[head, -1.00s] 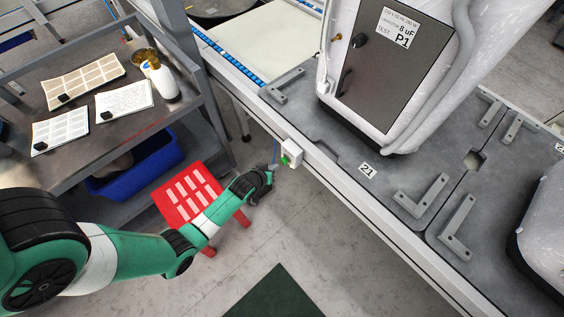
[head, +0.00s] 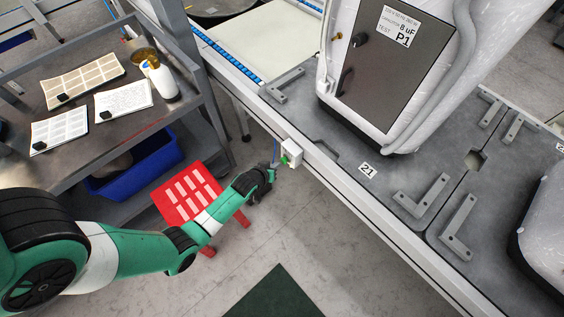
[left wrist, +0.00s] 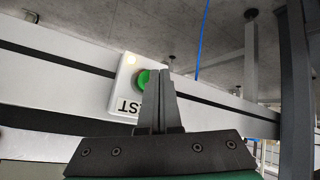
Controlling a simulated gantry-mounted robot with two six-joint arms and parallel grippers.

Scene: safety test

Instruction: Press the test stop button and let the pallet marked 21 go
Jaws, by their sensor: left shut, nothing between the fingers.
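The test stop button is a green button (head: 285,159) on a small white box (head: 293,152) fixed to the side rail of the conveyor. In the left wrist view the green button (left wrist: 143,79) shows partly behind my fingers, on the white box (left wrist: 126,68) with a lit lamp. My left gripper (head: 273,173) is shut and empty, its tips close to the button; in the left wrist view its fingers (left wrist: 160,76) overlap the button's edge. I cannot tell whether they touch. The grey pallet marked 21 (head: 378,190) lies on the conveyor and carries a white wrapped unit (head: 455,75). My right gripper is not in view.
A grey shelf cart (head: 140,125) with label sheets, a bottle and a blue bin (head: 140,170) stands at left. A neighbouring pallet (head: 493,205) with another wrapped unit (head: 545,230) is at right.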

